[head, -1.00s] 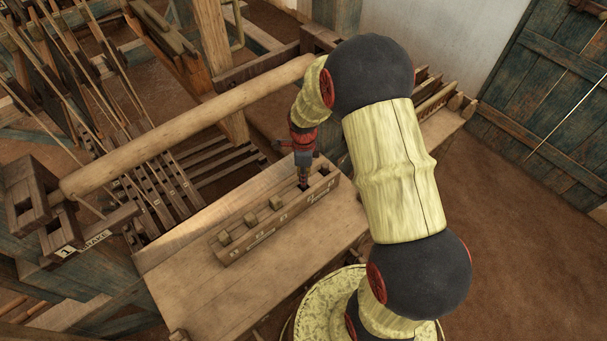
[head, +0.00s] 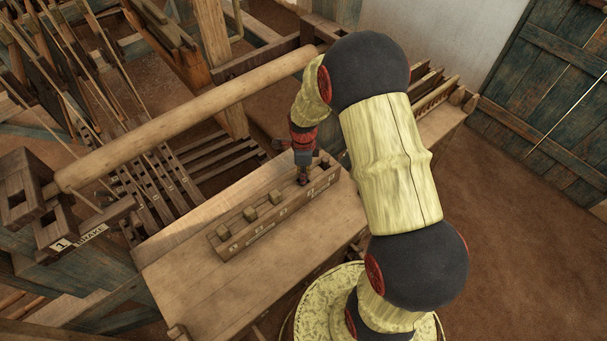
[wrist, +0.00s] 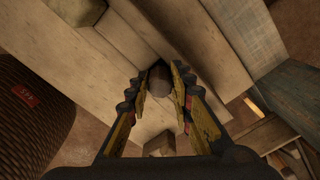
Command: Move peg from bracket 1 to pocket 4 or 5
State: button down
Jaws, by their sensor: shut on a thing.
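A long wooden rack (head: 262,236) with a row of pockets and small labels lies on the bench. My gripper (head: 304,179) points down over the rack's right part, at about the fourth position from the left. In the wrist view my gripper (wrist: 163,88) is shut on a dark round-ended peg (wrist: 160,78) between its fingertips. How deep the peg sits in a pocket is hidden. At the far left, a wooden bracket (head: 60,230) carries a "1" label and a "BRAKE" label.
The bench top (head: 190,275) is bare in front of the rack. A thick round beam (head: 190,120) crosses behind it, close to my arm. Loom cords and treadles fill the left. A trough with wooden pieces (head: 435,95) stands behind my arm. Open floor lies to the right.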

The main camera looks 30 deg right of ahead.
jog(key=c, duration=1.6)
grip_release()
jog(key=shift+o, duration=0.6)
notch_tip(320, 180, up, 12)
